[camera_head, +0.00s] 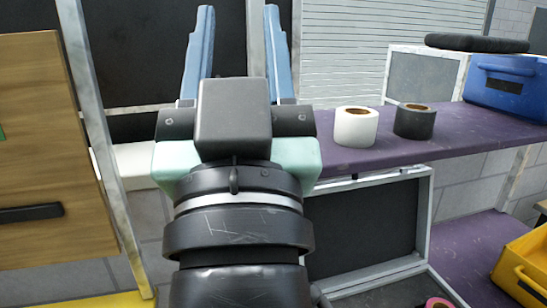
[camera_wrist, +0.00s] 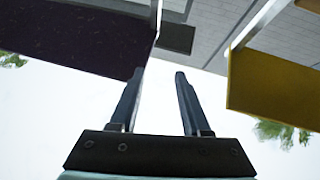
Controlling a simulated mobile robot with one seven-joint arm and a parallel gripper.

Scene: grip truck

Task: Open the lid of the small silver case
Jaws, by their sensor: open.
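A silver-edged case (camera_head: 425,215) with a dark lining sits below the purple shelf in the head view. Its lid stands raised, and the dark inner face (camera_head: 370,230) shows. Part of a pink roll (camera_head: 437,302) shows at its lower part, cut off by the frame's bottom edge. My arm hides the left side of the case. My gripper (camera_head: 238,12) is open and empty, its two blue fingers pointing up, to the left of and above the case. In the wrist view the spread fingers (camera_wrist: 160,74) have nothing between them, and I cannot make out the case.
The purple shelf (camera_head: 455,140) holds a white tape roll (camera_head: 355,128), a black tape roll (camera_head: 414,121) and a blue bin (camera_head: 505,90). A yellow bin (camera_head: 525,270) is at lower right. A wooden cabinet (camera_head: 50,150) and metal post (camera_head: 115,205) stand close on the left.

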